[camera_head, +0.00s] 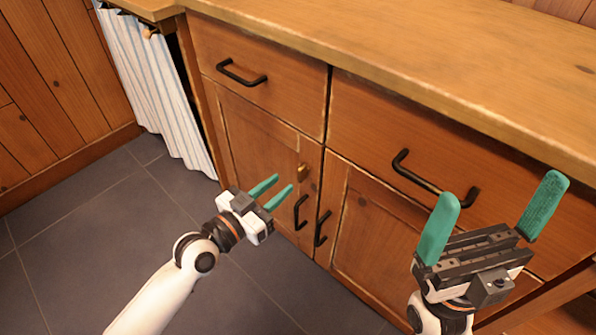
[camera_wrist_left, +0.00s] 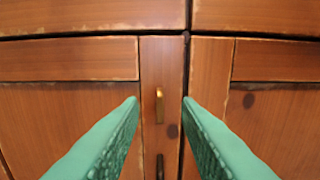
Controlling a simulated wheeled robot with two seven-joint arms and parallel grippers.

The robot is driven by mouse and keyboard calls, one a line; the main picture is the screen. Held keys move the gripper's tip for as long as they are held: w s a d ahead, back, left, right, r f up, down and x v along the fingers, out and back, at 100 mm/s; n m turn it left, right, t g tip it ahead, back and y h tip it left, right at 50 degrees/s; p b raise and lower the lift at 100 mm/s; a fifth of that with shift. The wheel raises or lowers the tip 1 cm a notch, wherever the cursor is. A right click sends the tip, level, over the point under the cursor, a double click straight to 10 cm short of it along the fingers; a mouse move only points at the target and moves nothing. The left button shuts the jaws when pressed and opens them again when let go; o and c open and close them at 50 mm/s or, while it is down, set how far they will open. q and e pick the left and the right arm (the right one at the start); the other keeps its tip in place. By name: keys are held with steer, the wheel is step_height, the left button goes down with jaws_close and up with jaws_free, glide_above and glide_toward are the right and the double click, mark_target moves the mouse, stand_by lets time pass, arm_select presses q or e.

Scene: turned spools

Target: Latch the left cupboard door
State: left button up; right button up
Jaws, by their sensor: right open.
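The left cupboard door (camera_head: 250,135) is a wooden panel that looks shut, level with its neighbour. A small brass latch (camera_head: 302,170) sits near its upper right edge. In the left wrist view the latch (camera_wrist_left: 159,105) stands upright, in line with the gap between my fingers. My left gripper (camera_head: 281,184) points at the door with its green fingers apart and empty, short of the latch. Whether a fingertip touches the wood cannot be told. My right gripper (camera_head: 496,215) is wide open and empty, in front of the right drawer.
The right cupboard door (camera_head: 370,225) adjoins. Black handles stick out on the left door (camera_head: 300,212), right door (camera_head: 321,228), left drawer (camera_head: 241,74) and right drawer (camera_head: 435,180). A wooden worktop (camera_head: 420,60) overhangs. A striped curtain (camera_head: 155,85) hangs left. The tiled floor (camera_head: 100,220) is clear.

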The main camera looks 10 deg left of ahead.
mark_target(299, 170)
arm_select(q)
steer(key=b+x, duration=0.1)
steer(key=x, duration=0.5)
steer(key=shift+w+d, duration=0.15)
steer(key=shift+w, duration=0.1)
jaws_close()
